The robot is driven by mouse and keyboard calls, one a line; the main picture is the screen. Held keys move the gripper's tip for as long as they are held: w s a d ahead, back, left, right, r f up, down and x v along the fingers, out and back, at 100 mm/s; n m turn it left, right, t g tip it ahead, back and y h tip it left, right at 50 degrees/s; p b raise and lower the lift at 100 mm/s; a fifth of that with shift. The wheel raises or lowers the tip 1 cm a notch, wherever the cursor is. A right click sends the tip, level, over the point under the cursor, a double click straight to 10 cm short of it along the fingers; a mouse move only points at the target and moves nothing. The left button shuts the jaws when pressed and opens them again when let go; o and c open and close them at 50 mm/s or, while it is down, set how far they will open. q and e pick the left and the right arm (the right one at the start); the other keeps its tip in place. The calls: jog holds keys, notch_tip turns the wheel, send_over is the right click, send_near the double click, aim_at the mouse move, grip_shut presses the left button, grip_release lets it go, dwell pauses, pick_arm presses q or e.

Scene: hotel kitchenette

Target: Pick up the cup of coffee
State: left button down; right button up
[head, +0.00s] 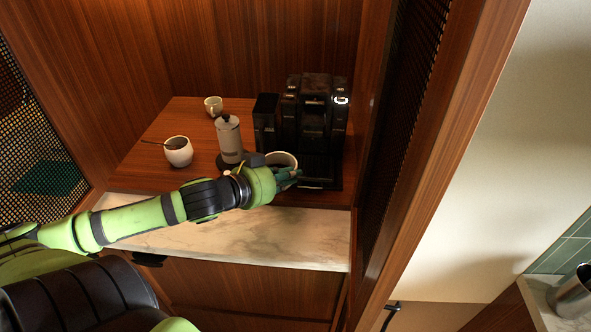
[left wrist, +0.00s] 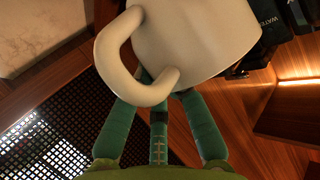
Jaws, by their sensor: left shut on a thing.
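The white cup (head: 283,158) is at the front of the black coffee machine (head: 314,120), its lower part hidden by my left gripper (head: 286,178). In the left wrist view the cup (left wrist: 200,38) fills the upper middle, with its handle (left wrist: 122,62) toward the left. The teal fingers of my left gripper (left wrist: 160,100) reach up to the cup and are shut on it. I cannot tell whether the cup is lifted off the surface under it. Its contents are not clear. My right gripper is not in view.
A metal-and-glass press (head: 229,140), a white bowl-like pot with a spoon (head: 179,152) and a small cup (head: 213,106) stand left of the machine on the wooden shelf. A marble ledge (head: 230,236) runs in front. A wooden side panel closes the right.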

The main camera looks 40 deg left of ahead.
pick_arm(q)
jog(key=s, duration=0.6)
jog(key=shift+s+a, duration=0.2)
jog(key=shift+a, duration=0.25)
jog(key=shift+r, duration=0.1)
jog(key=shift+s, duration=0.15)
dwell(0.5)
